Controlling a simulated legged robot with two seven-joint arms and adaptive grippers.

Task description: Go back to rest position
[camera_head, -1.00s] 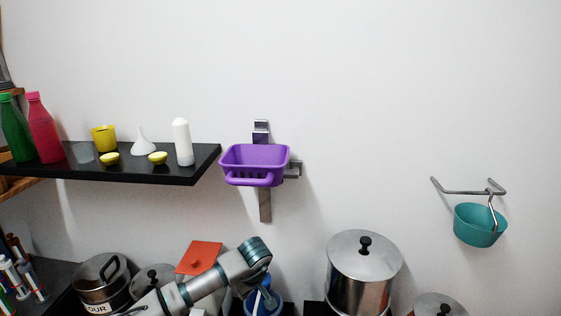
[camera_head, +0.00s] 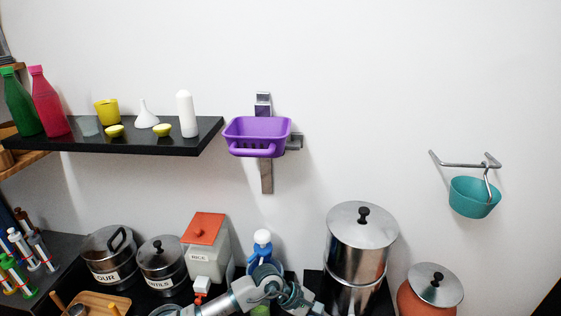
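My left arm (camera_head: 245,293) comes in along the bottom edge, left of centre, in the head view. It is grey and white with teal bands. It passes in front of the lower part of a blue and white bottle. Dark and grey parts at its end sit low against the black counter, and I cannot make out fingertips or anything held. My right arm and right gripper are not in view.
A black shelf (camera_head: 120,140) holds bottles and cups. A purple basket (camera_head: 258,135) and teal bucket (camera_head: 474,197) hang on the wall. Below stand a rice container (camera_head: 205,255), the blue and white bottle (camera_head: 262,243), a tall steel pot (camera_head: 360,245) and an orange pot (camera_head: 425,295).

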